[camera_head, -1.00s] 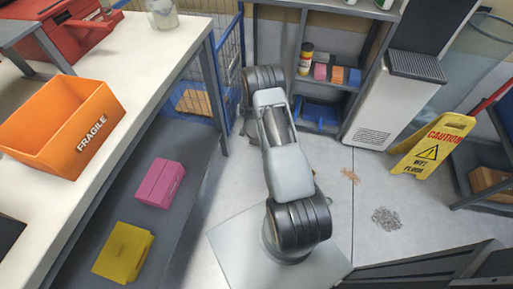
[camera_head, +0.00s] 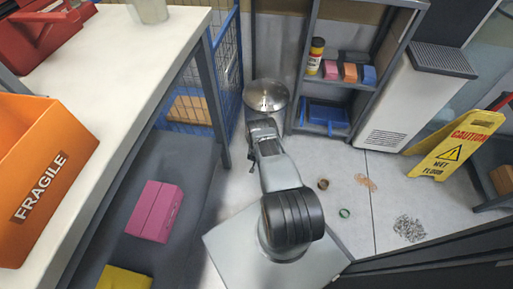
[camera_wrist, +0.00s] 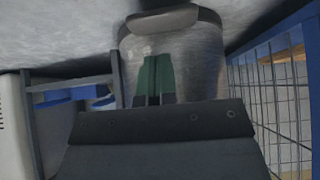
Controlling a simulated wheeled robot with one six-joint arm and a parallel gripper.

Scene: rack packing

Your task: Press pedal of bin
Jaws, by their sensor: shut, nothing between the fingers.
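The bin (camera_head: 267,95) is a round metal bin with a shiny domed lid, standing against the back wall beyond my arm; the lid looks closed. In the wrist view, which is upside down, its silver body (camera_wrist: 200,65) stands straight ahead. The pedal (camera_wrist: 163,18) is a dark grey bar at the bin's foot, near the floor. My gripper (camera_wrist: 154,62) shows two green fingertips, shut and empty, in front of the bin's body and apart from the pedal in the picture. I cannot tell whether the fingertips touch the bin. In the head view my arm hides the pedal.
A blue wire cage (camera_head: 215,85) stands close left of the bin. A shelf unit (camera_head: 300,60) with a blue dustpan (camera_head: 326,113) stands close right. A yellow caution sign (camera_head: 455,145) stands right.

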